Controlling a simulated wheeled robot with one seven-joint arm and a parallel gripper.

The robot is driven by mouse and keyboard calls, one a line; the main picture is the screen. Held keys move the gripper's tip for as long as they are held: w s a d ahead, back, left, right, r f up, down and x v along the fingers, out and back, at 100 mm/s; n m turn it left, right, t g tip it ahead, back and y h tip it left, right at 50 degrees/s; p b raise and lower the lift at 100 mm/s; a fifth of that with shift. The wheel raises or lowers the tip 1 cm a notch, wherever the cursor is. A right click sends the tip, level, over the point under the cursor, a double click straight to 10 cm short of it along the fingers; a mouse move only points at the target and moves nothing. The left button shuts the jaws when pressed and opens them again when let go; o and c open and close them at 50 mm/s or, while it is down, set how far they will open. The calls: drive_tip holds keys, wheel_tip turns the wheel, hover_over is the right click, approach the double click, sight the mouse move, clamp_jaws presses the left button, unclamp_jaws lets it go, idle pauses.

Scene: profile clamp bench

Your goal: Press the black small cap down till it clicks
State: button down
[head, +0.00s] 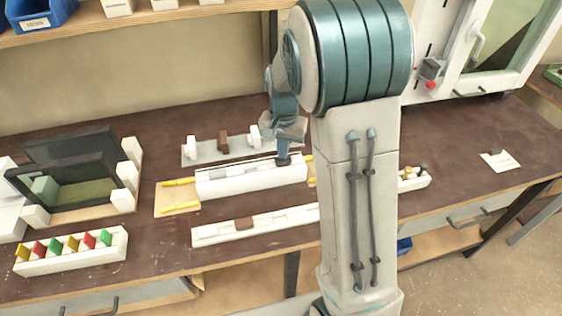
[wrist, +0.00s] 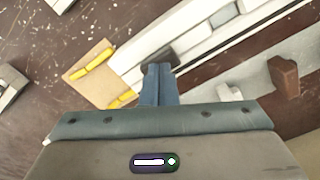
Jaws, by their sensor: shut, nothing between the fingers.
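The long white profile block (head: 250,180) lies on the bench, and its slotted top also shows in the wrist view (wrist: 195,38). A small dark piece that looks like the black cap (wrist: 157,54) is on the block near one end, right at my fingertips. My gripper (wrist: 158,70) is shut and empty, pointing down at this piece. In the head view my gripper (head: 283,154) is over the right end of the block. The fingers partly hide the dark piece, so I cannot tell whether they touch it or how deep it sits.
Yellow clamps (head: 181,181) sit on a tan board at the block's left end. Behind is a grey plate with white posts and a brown block (head: 223,142). In front is a white rail (head: 275,221) with a brown block. A coloured-peg rack (head: 72,252) stands at front left.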

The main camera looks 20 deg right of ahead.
drive_tip(key=shift+f+b, duration=0.35)
drive_tip(key=shift+f, duration=0.15)
idle(0.5)
drive_tip(key=shift+r+p, duration=2.65)
drive_tip(key=shift+r, duration=0.9)
drive_tip(key=shift+s+r, duration=0.2)
drive_tip(key=shift+r, duration=0.05)
drive_tip(key=s+r+n+t, duration=0.1)
drive_tip(key=s+r+n, duration=0.2)
drive_tip(key=s, duration=0.7)
drive_tip(key=s+r+n+t, duration=0.2)
drive_tip(key=s+r, duration=0.3)
drive_tip(key=s, duration=0.6)
drive_tip(key=shift+a+r+n, duration=0.3)
drive_tip(key=shift+n, duration=0.3)
